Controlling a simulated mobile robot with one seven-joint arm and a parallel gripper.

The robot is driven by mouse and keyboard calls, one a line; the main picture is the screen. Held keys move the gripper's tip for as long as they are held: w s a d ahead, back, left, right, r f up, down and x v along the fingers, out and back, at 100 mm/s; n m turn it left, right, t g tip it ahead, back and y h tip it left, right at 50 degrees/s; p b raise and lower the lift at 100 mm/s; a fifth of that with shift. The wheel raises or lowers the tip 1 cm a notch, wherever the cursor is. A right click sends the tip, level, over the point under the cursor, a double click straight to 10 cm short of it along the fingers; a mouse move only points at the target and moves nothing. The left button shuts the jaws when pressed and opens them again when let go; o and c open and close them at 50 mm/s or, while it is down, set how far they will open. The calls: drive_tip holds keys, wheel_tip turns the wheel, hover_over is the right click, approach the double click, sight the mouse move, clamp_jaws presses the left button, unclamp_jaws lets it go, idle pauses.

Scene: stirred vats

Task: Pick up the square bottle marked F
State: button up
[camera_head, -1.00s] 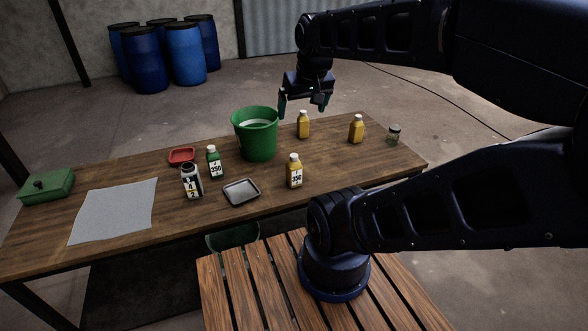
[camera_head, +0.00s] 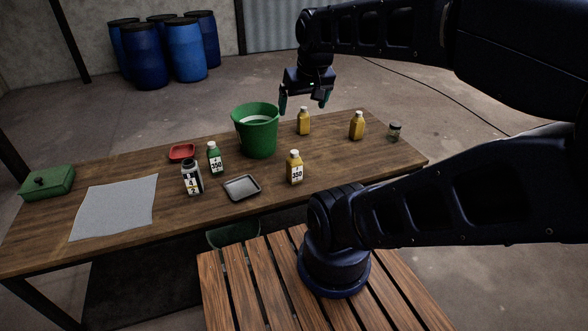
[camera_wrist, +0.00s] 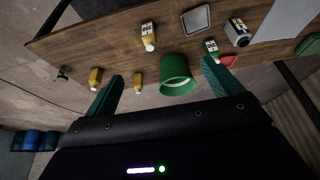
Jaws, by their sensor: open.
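Several bottles stand upright on the wooden table. A yellow square-shouldered bottle (camera_head: 294,168) at the front has a white label reading 350; the mark above the number is too small to read. Two more yellow bottles, one behind the bucket's right side (camera_head: 303,122) and one farther right (camera_head: 356,126), show no readable label. A green bottle (camera_head: 214,158) also reads 350. I cannot tell which bottle bears F. My gripper (camera_head: 304,101) is open and empty, above the far side of the table near the middle yellow bottle. In the wrist view, the yellow bottles (camera_wrist: 139,83) lie beyond its spread fingers.
A green bucket (camera_head: 257,143) stands left of the middle yellow bottle. A small jar (camera_head: 394,131), grey tray (camera_head: 242,196), red dish (camera_head: 182,153), dark labelled container (camera_head: 192,184), grey sheet (camera_head: 126,205) and green box (camera_head: 47,183) occupy the table. The right front is clear.

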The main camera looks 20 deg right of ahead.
drive_tip(key=shift+c, duration=1.2)
drive_tip(key=m+g, duration=0.5)
drive_tip(key=m, duration=1.2)
hover_over(293, 162)
drive_tip(key=w, duration=0.2)
drive_tip(key=f, duration=2.5)
drive_tip(key=shift+d+f, duration=0.15)
drive_tip(key=shift+d, duration=0.2)
drive_tip(key=shift+d+f, duration=0.1)
drive_tip(key=shift+f, duration=5.6)
drive_tip(key=shift+c, duration=0.3)
